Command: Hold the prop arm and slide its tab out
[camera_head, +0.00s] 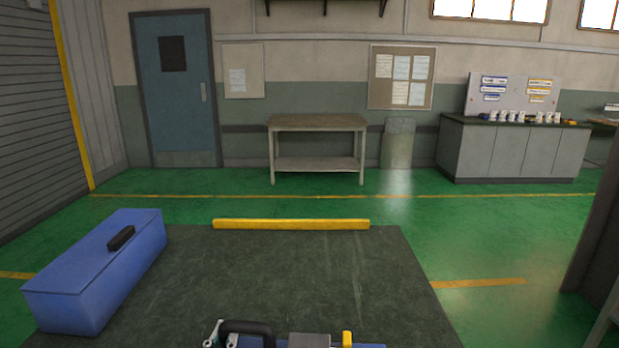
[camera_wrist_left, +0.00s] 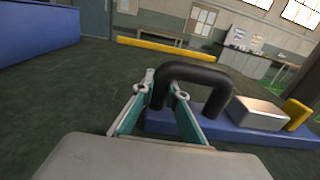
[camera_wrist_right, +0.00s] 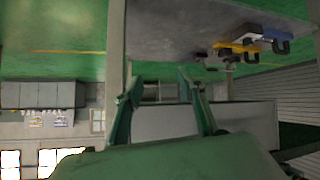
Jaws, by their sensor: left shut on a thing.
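A low blue base (camera_wrist_left: 225,122) lies at the table's near edge. It carries a black arched handle (camera_wrist_left: 194,74), a grey metal block (camera_wrist_left: 258,112) and an upright yellow tab (camera_wrist_left: 296,114). In the head view, the handle (camera_head: 246,327), block (camera_head: 309,340) and tab (camera_head: 347,339) show at the bottom edge, partly cut off. My left gripper (camera_wrist_left: 168,92) is shut on the handle's near left leg; its tips also show in the head view (camera_head: 220,336). My right gripper (camera_wrist_right: 160,78) is open and empty in its own wrist view, outside the head view.
The dark table (camera_head: 300,270) bears a blue toolbox (camera_head: 100,270) at left and a yellow bar (camera_head: 290,224) along its far edge. The table's middle is clear. A cluster of blue, yellow and black parts (camera_wrist_right: 250,43) shows in the right wrist view.

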